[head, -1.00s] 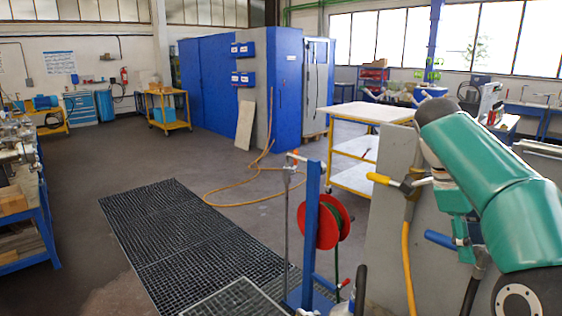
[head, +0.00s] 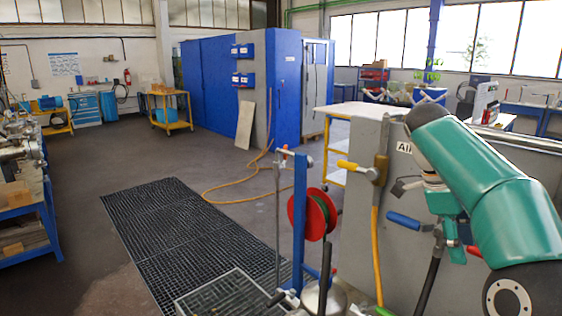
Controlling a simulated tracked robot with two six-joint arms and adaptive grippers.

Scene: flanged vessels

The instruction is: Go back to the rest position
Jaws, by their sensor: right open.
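My right arm comes in from the right as a thick teal link. Its small dark gripper (head: 400,187) is open and empty, in front of the grey panel (head: 400,240). The gripper is to the right of the yellow-handled valve (head: 358,172), with a small gap between them. A yellow hose hangs down from that valve. A blue-handled valve (head: 408,222) with a black hose sits lower on the panel, below the gripper. The gripper's fingers are small and partly hard to make out. My left gripper is not in view.
A blue post (head: 299,215) with a red hose reel (head: 312,214) stands left of the panel. A dark floor grating (head: 190,240) and an orange hose (head: 235,203) lie on the floor. A blue workbench (head: 30,220) is at the left. Open floor lies between.

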